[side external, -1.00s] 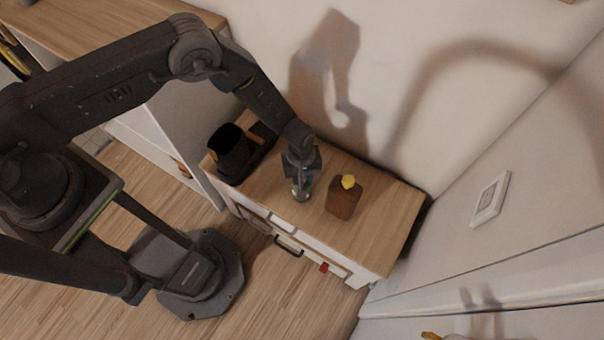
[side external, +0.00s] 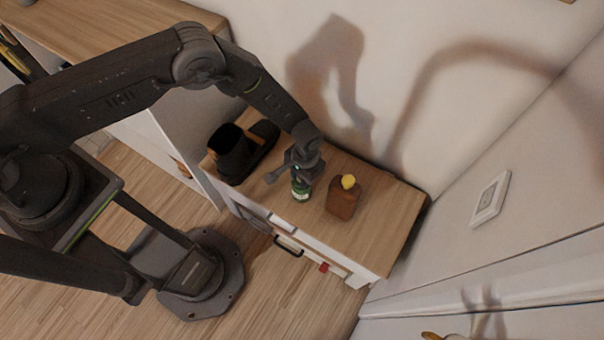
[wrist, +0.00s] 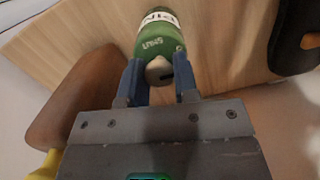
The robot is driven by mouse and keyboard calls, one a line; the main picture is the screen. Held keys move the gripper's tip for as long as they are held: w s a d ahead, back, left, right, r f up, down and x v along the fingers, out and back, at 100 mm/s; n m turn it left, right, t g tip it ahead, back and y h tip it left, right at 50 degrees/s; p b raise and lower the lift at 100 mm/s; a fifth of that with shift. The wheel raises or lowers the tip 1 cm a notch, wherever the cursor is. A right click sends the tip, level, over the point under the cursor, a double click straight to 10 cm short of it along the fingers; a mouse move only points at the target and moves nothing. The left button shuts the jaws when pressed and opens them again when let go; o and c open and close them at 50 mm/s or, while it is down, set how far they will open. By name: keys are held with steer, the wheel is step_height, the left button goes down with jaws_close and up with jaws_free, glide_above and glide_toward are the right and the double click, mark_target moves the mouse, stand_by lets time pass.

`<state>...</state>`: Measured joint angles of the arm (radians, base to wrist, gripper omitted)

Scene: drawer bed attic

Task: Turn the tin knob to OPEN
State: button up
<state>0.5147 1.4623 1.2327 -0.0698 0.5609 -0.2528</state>
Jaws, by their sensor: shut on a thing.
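The green tin (side external: 300,190) stands on the wooden top of the low cabinet, below my gripper (side external: 301,176). The fingers cover the knob's sides, and I cannot read any OPEN mark.
A brown bottle with a yellow cap (side external: 343,198) stands close to the right of the tin. A dark boot (side external: 236,155) stands to the left. The cabinet top (side external: 385,220) is clear at its right end. The wall rises behind.

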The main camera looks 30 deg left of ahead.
steer(key=m, duration=0.3)
steer(key=shift+s+f, duration=0.1)
steer(key=o, duration=0.8)
steer(key=shift+o, duration=0.2)
steer(key=w+a+r+n+t, duration=0.1)
steer(key=w+a+r, duration=0.1)
steer(key=r, duration=1.2)
steer(key=w+a+r+t, duration=0.1)
steer(key=w+a+r, duration=0.1)
steer(key=r, duration=1.2)
steer(key=s+a+r+n+t, duration=0.1)
steer(key=s+a+r, duration=0.1)
steer(key=a+r, duration=0.35)
steer(key=s+a+r+n, duration=0.1)
steer(key=s+a+r, duration=0.15)
steer(key=r, duration=0.65)
steer(key=s+a+r+t, duration=0.1)
steer(key=s+a+r, duration=0.2)
steer(key=s, duration=0.2)
steer(key=s+a+r+n+t, duration=0.1)
steer(key=s+a+r, duration=0.2)
steer(key=s, duration=0.3)
steer(key=s+a+r+n+t, duration=0.1)
steer(key=s+a+r+t, duration=0.1)
steer(key=s+a, duration=0.3)
steer(key=shift+s+r, duration=0.4)
steer(key=shift+s, duration=0.15)
